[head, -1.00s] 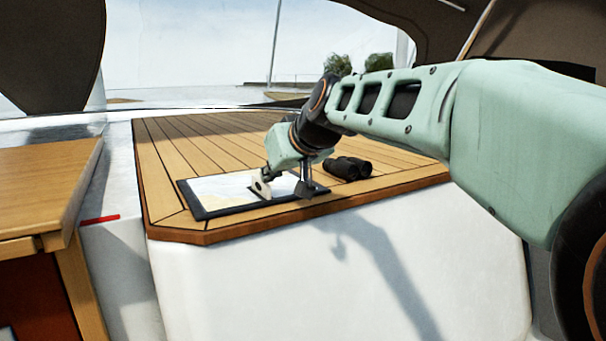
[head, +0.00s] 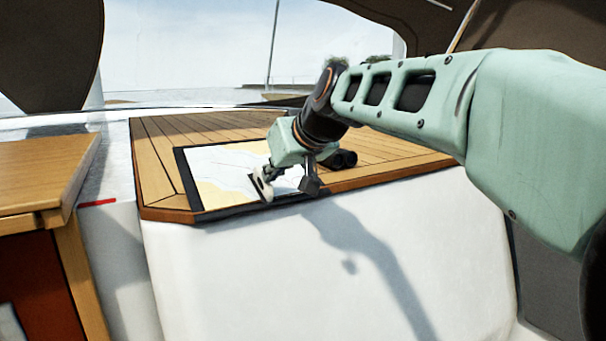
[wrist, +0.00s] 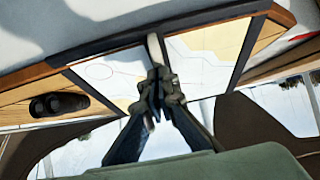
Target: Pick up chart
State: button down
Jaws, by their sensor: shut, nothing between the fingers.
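The chart (head: 222,165) is a flat pale sheet with blue and tan areas and a dark border. It lies at the front edge of the slatted wooden top, its near border about at the rim. It also shows in the wrist view (wrist: 205,58), partly hidden behind my fingers. My gripper (head: 287,190) is over the chart's right front part in the head view. In the wrist view my gripper (wrist: 157,82) has its fingers together, with nothing seen between them. I cannot tell whether the fingertips touch the chart.
Black binoculars (head: 343,159) lie on the wooden top (head: 155,165) just right of the chart; they also show in the wrist view (wrist: 58,104). A wooden cabinet (head: 45,175) stands at the left. A white wall (head: 250,270) drops below the top's front edge.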

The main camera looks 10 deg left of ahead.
jog(key=shift+s+d+r, duration=0.15)
jog(key=shift+s+r, duration=0.05)
jog(key=shift+s, duration=0.1)
jog(key=shift+w+r+p, duration=0.1)
jog(key=shift+r+p, duration=0.45)
jog(key=shift+r, duration=0.3)
jog(key=shift+f, duration=0.1)
